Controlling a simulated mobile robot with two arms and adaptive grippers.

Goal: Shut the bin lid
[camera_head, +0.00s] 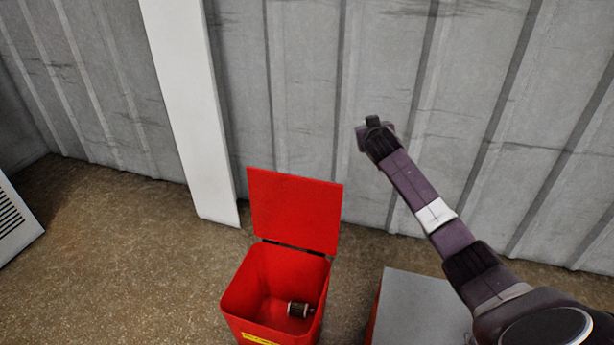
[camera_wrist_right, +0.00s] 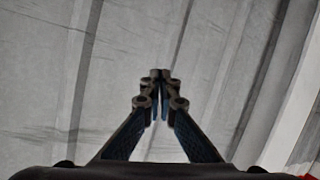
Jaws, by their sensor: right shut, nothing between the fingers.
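A red bin (camera_head: 250,290) stands on the floor at the lower middle of the head view. Its red lid (camera_head: 295,210) is hinged at the back edge and stands open, upright near the wall. A small dark and grey cylinder (camera_head: 298,309) lies inside the bin. My right arm comes in from the lower right, and its gripper (camera_head: 372,122) is above and to the right of the lid, apart from it. In the right wrist view the right gripper's fingertips (camera_wrist_right: 161,74) are together and empty, facing the grey wall. My left gripper is not in view.
A grey corrugated wall (camera_head: 300,90) runs behind the bin, with a white post (camera_head: 185,110) left of the lid. A grey-topped box (camera_head: 420,305) stands right of the bin, under my arm. A white vented panel (camera_head: 18,225) is at the far left. The brown floor (camera_head: 120,250) left of the bin is clear.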

